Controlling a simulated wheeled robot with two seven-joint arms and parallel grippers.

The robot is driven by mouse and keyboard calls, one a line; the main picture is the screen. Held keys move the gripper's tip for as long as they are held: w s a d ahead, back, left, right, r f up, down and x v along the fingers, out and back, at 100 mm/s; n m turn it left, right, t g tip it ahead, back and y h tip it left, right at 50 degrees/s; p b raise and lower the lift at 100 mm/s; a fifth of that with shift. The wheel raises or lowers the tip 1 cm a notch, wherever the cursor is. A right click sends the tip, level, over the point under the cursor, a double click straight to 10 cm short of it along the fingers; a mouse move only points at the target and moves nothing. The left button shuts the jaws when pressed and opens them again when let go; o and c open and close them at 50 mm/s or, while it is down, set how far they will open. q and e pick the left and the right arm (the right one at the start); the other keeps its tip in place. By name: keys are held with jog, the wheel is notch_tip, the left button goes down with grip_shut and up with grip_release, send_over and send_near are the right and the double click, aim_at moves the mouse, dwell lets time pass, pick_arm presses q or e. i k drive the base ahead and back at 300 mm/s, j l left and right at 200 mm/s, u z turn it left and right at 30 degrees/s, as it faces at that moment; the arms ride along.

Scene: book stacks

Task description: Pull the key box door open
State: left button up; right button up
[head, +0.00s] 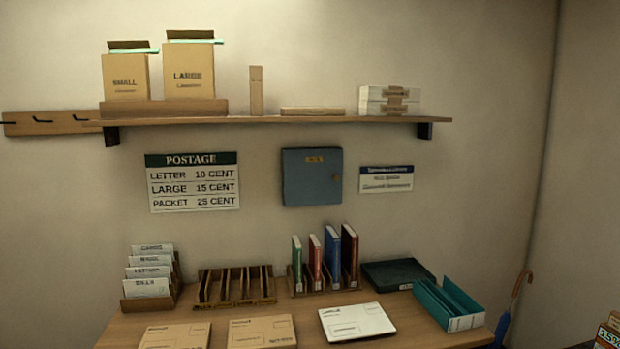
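The key box (312,190) is a blue-grey square box on the wall, in the middle of the head view. Its door (308,172) looks shut. A small brass-coloured label sits near the door's top, and a small round knob (335,177) is at its right side. Neither of my grippers is in the head view.
A wooden shelf (260,120) with boxes runs above the key box. A postage sign (193,182) hangs to its left and a smaller notice (386,179) to its right. Below, a desk (405,320) holds book racks, trays and envelopes.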

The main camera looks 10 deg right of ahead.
aim_at(312, 176)
jog(key=i+j+z, duration=0.2)
jog(key=i, duration=0.35)
jog(key=z, duration=1.45)
